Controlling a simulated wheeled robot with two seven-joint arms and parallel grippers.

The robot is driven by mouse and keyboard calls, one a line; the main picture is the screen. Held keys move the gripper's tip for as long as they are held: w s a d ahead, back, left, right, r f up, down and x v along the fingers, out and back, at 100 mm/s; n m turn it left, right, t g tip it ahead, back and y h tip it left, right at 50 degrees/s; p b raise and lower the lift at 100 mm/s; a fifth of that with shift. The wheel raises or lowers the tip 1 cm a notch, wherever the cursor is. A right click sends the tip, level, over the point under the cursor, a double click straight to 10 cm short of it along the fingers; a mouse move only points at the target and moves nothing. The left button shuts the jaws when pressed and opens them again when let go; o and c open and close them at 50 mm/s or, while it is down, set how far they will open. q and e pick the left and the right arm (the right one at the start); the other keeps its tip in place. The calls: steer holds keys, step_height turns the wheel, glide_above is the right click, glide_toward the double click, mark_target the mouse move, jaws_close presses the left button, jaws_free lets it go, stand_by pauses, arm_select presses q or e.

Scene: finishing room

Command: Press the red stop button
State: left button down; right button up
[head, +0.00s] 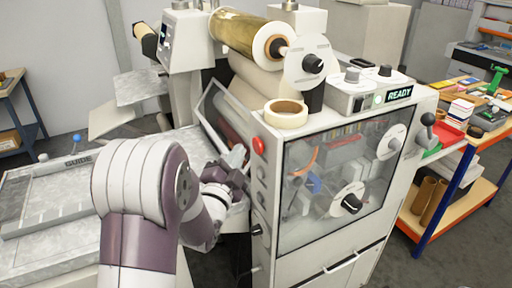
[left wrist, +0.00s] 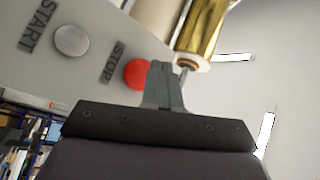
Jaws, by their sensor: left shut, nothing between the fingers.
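The red stop button (head: 259,145) is a round red knob on the front left corner of the machine (head: 400,112) in the head view. In the left wrist view the red button (left wrist: 135,74) sits beside the label STOP, partly hidden behind my fingers. My left gripper (head: 236,155) is shut and empty, just left of the button in the head view. In the left wrist view its closed fingers (left wrist: 162,82) overlap the button's right edge; I cannot tell whether they touch it. My right gripper is not in view.
A grey button (left wrist: 71,40) labelled START is near the stop button. A tape roll (head: 286,113) lies on the machine top, below a gold foil roll (head: 240,34). A READY display (head: 399,94) is at the right. A shelf table (head: 472,150) stands right of the machine.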

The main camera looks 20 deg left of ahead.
arm_select(q)
steer(key=shift+s+a+b, duration=0.4)
steer(key=shift+s+a, duration=0.9)
steer(key=shift+s, duration=0.25)
